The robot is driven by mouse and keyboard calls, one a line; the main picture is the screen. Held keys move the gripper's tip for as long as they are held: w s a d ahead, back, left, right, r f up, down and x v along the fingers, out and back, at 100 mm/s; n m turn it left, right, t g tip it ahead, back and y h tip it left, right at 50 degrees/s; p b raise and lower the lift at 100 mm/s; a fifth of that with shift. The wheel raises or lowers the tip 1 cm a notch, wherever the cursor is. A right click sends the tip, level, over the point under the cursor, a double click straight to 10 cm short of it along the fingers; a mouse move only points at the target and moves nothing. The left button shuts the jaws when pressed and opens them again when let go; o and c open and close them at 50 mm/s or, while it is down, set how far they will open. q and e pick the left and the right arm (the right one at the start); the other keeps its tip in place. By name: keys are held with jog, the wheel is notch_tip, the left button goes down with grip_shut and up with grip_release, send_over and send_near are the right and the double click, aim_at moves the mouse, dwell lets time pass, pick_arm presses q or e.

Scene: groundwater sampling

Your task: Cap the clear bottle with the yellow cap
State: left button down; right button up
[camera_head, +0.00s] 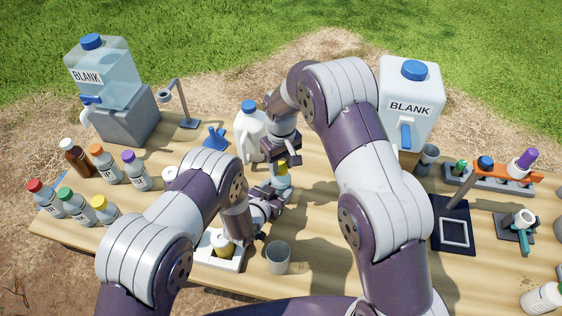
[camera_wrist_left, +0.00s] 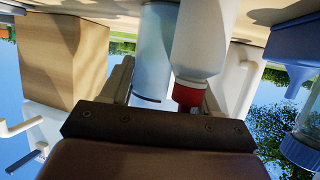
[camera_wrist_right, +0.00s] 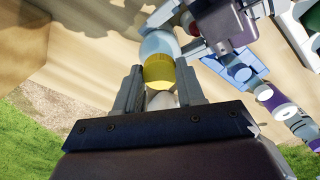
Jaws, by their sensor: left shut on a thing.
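The clear bottle (camera_head: 280,181) stands in the middle of the table, between the jaws of my left gripper (camera_head: 272,197), which is shut on it. Its pale blue body also shows in the left wrist view (camera_wrist_left: 157,45). The yellow cap (camera_head: 282,166) is at the bottle's top; in the right wrist view the cap (camera_wrist_right: 158,70) lies in line with the bottle. I cannot tell whether it is fully seated. My right gripper (camera_wrist_right: 160,88) is open, with its fingers on either side of the cap and narrow gaps beside it. In the head view its arm partly hides it.
A white jug (camera_head: 247,133) stands close behind the bottle. A grey cup (camera_head: 278,258) and a white tray (camera_head: 207,254) are in front. Several sample bottles, one red-capped (camera_head: 46,201), stand at left. Two BLANK containers (camera_head: 101,70) (camera_head: 411,88) stand at the back. A rack (camera_head: 500,178) is at right.

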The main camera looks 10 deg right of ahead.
grip_shut()
jog(key=shift+m, duration=0.9)
jog(key=o, duration=0.9)
grip_release()
notch_tip(320, 180, up, 8)
jog(key=shift+f, duration=0.2)
